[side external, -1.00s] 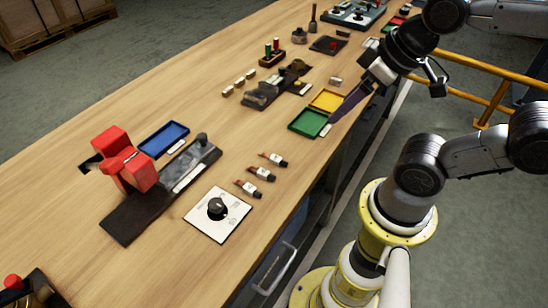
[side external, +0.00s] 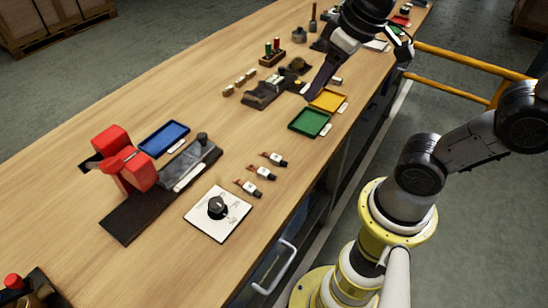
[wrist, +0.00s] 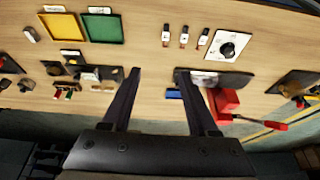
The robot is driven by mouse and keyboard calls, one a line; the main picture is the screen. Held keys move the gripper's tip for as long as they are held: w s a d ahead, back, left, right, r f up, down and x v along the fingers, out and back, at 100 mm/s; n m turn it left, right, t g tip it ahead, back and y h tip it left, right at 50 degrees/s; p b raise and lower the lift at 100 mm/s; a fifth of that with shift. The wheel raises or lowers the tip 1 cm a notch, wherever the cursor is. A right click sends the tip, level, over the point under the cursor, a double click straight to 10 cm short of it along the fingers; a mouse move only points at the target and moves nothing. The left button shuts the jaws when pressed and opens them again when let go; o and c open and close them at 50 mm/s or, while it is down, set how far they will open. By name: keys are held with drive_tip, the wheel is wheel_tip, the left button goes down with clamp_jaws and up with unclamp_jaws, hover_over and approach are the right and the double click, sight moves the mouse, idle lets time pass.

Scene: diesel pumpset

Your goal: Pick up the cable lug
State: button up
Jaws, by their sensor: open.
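Several small parts with a copper end, a white band and a dark end lie in a row on the bench, looking like cable lugs. They are the far lug (side external: 273,159), the middle lug (side external: 262,173) and the near lug (side external: 248,188). In the wrist view the row shows at the top centre, with one lug (wrist: 184,37) in the middle. My gripper (side external: 309,96) is open and empty. In the side view it appears near the yellow tray, up the bench from the lugs. In the wrist view its spread fingers (wrist: 158,73) point toward the bench with nothing between them.
A green tray (side external: 310,122) and yellow tray (side external: 328,100) sit up the bench from the lugs. A white plate with a black knob (side external: 216,207) is close to the near lug. A red clamp-like block (side external: 125,160) and blue tray (side external: 164,138) stand left. Bare wood surrounds the lugs.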

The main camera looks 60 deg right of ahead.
drive_tip(key=w+a+f+g, duration=0.1)
drive_tip(key=w+f+g, duration=0.25)
drive_tip(key=w, duration=0.45)
hover_over(274, 156)
drive_tip(key=shift+g, duration=0.45)
wheel_tip(274, 156, down, 14)
drive_tip(key=shift+w+r, duration=0.15)
drive_tip(key=shift+r, duration=0.1)
drive_tip(key=shift+s+f, duration=0.2)
drive_tip(key=shift+f, duration=2.5)
clamp_jaws()
